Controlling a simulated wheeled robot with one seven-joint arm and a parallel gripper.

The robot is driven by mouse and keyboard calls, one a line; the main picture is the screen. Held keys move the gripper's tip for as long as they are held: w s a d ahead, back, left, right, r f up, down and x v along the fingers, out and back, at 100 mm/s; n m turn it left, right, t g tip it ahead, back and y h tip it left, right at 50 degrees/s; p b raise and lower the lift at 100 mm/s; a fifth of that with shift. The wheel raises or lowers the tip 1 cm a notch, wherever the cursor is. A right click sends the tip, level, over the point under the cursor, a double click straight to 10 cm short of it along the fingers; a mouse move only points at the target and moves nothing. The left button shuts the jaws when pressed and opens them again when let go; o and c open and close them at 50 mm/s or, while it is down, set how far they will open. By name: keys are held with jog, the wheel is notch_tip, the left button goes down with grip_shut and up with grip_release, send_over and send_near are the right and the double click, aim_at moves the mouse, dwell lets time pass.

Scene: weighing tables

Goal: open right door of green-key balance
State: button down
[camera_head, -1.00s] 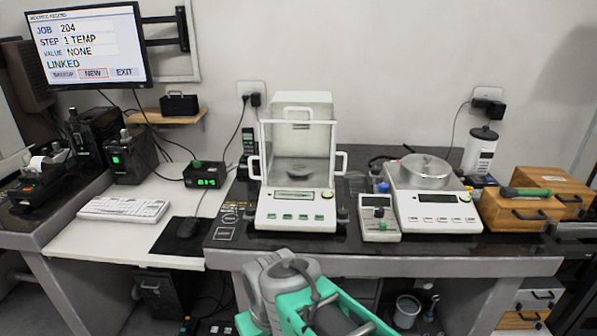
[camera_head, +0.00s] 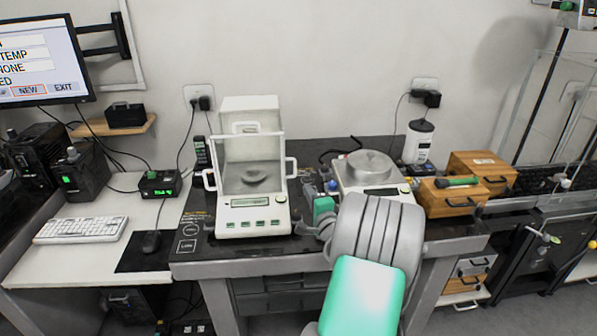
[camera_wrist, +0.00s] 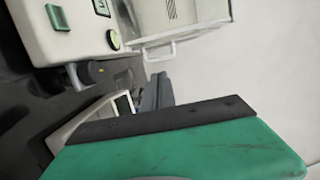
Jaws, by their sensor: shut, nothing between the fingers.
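The green-key balance (camera_head: 252,222) is a white unit with a clear draft shield, a round pan inside and green keys on its front. Its right door handle (camera_head: 291,167) is a white loop at the shield's right side, and the door looks closed. The handle also shows in the wrist view (camera_wrist: 160,54), above my fingers. My gripper (camera_wrist: 154,93) is shut and empty, apart from the handle. In the head view its green body (camera_head: 323,206) is right of the balance, low beside the front corner; my arm hides much of it there.
A second balance (camera_head: 358,172) with an open round pan stands to the right, partly behind my arm. Wooden boxes (camera_head: 447,200) and a white canister (camera_head: 418,141) stand farther right. A keyboard (camera_head: 82,230) and a mouse (camera_head: 151,242) lie on the left table.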

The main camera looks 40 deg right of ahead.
jog(key=p+x, duration=0.2)
jog(key=x, duration=0.8)
jog(key=shift+w, duration=0.3)
